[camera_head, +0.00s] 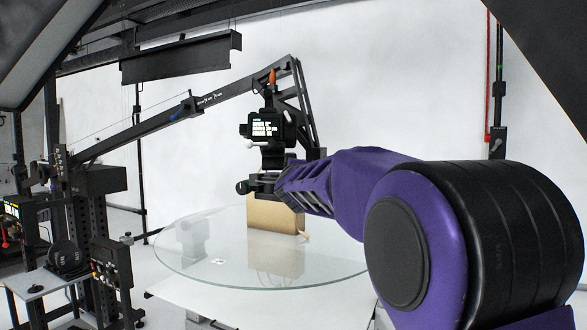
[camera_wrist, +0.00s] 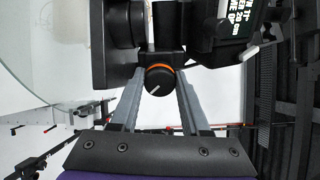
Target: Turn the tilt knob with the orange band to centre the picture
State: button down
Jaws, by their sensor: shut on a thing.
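The tilt knob (camera_wrist: 157,80) is a dark round knob with an orange band and a pale line on its face, pointing to the lower left in the wrist view. My gripper (camera_wrist: 160,74) has one grey finger on each side of the knob and is shut on it. The camera rig (camera_head: 270,135) hangs from the crane arm in the head view, with a small lit screen (camera_head: 266,127). The screen's edge also shows in the wrist view (camera_wrist: 234,22), but its picture is too small to judge centring. In the head view the knob is hidden around my gripper.
A round glass turntable (camera_head: 200,268) lies below the rig, with a brown box (camera_head: 272,214) standing on it. The long dark crane arm (camera_head: 150,124) reaches in from the left. A stand with monitors and a control box (camera_head: 110,265) is at lower left.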

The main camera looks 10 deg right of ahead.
jog(key=n+p, duration=0.4)
jog(key=n, duration=0.8)
jog(key=shift+d, duration=0.1)
jog(key=shift+f+p, duration=0.1)
jog(key=shift+p, duration=0.2)
jog(key=shift+c, duration=1.9)
grip_release()
jog(key=shift+s+f, duration=0.1)
